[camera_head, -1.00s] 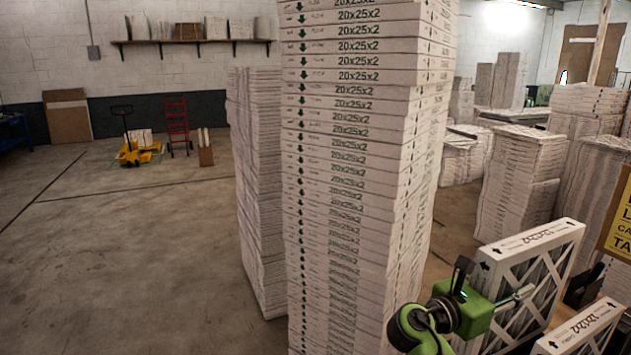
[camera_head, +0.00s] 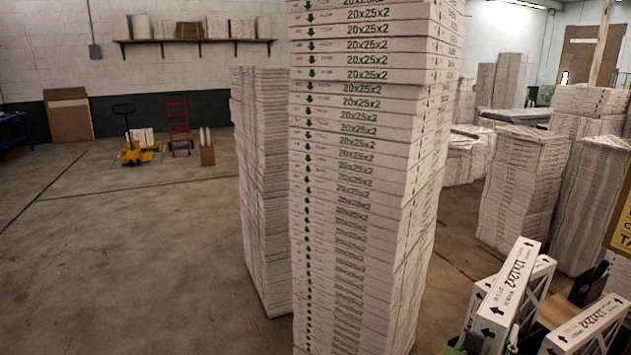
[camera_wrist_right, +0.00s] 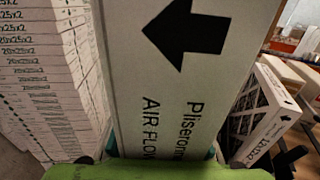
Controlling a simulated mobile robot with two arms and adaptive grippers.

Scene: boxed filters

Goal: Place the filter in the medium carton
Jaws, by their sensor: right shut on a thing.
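A white-framed filter (camera_head: 511,286) marked 12x12x2 stands nearly edge-on at the lower right of the head view, slightly tilted. In the right wrist view its broad white edge (camera_wrist_right: 165,80), with a black arrow and AIR FLOW lettering, fills the middle. My right gripper (camera_wrist_right: 161,152) is shut on this filter, a finger on either side. In the head view only small green parts of that gripper show low in the frame. My left gripper is out of view. I cannot pick out the medium carton; a brown surface (camera_head: 557,309) shows partly behind the filters.
Another filter (camera_head: 541,283) stands just behind the held one, and a third (camera_head: 588,326) sits to its right. A tall stack of 20x25x2 boxes (camera_head: 365,180) stands close on the left. More stacks (camera_head: 523,190) stand behind. Open floor (camera_head: 130,260) lies far left.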

